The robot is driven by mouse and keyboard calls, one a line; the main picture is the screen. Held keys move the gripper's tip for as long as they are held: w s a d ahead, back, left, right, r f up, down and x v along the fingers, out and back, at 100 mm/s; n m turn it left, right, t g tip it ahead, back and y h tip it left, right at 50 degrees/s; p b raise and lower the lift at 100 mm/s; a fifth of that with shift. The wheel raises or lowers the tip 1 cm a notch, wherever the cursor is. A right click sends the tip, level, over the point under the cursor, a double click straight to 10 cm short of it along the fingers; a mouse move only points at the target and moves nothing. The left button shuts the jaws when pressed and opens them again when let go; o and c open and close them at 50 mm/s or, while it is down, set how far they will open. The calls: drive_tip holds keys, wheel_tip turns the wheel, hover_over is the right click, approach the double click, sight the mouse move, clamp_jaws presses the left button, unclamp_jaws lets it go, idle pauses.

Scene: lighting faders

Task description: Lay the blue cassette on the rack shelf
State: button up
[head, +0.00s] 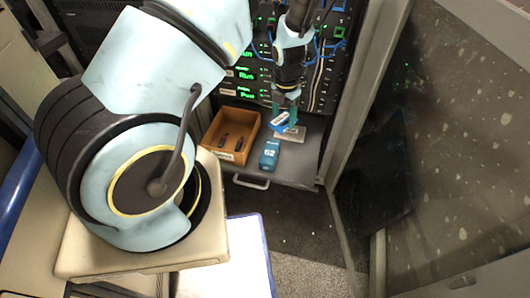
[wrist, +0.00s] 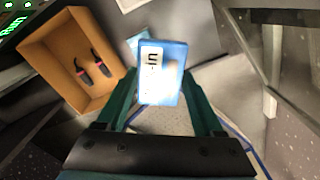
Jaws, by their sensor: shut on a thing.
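The blue cassette (head: 279,125) with a white label is between the fingers of my gripper (head: 285,103), over the rack shelf (head: 300,172). In the wrist view, the cassette (wrist: 173,52) fills the space between the two green fingers of my gripper (wrist: 160,90), which is shut on it. Its label faces the wrist camera. The frames do not clearly show whether its underside touches the shelf. The shelf is a dark grey pulled-out tray with a handle at its front.
A teal-blue box (head: 269,156) marked with a number stands on the shelf in front of the cassette. A wooden bin (head: 213,139) holding dark items is at left. A pale flat piece (head: 294,135) lies just behind right. The shelf's front right is bare. Rack units (head: 252,66) with cables rise behind.

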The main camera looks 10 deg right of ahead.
sight(297, 163)
drive_tip(key=s+d+f+n+b, duration=0.1)
drive_tip(key=d+f+n+b, duration=0.1)
drive_tip(key=f, duration=0.4)
drive_tip(key=s+d+f+n+b, duration=0.1)
drive_tip(key=d+f+n+b, duration=0.1)
drive_tip(key=f, duration=0.4)
drive_tip(key=s+d+f+n+b, duration=0.1)
drive_tip(key=d+f+b, duration=0.1)
drive_tip(key=f, duration=0.4)
drive_tip(key=shift+s+f+n+b, duration=0.15)
drive_tip(key=shift+n+b, duration=0.25)
drive_tip(key=shift+b, duration=0.45)
drive_tip(key=shift+a, duration=0.1)
drive_tip(key=o, duration=1.4)
drive_tip(key=shift+f, duration=0.1)
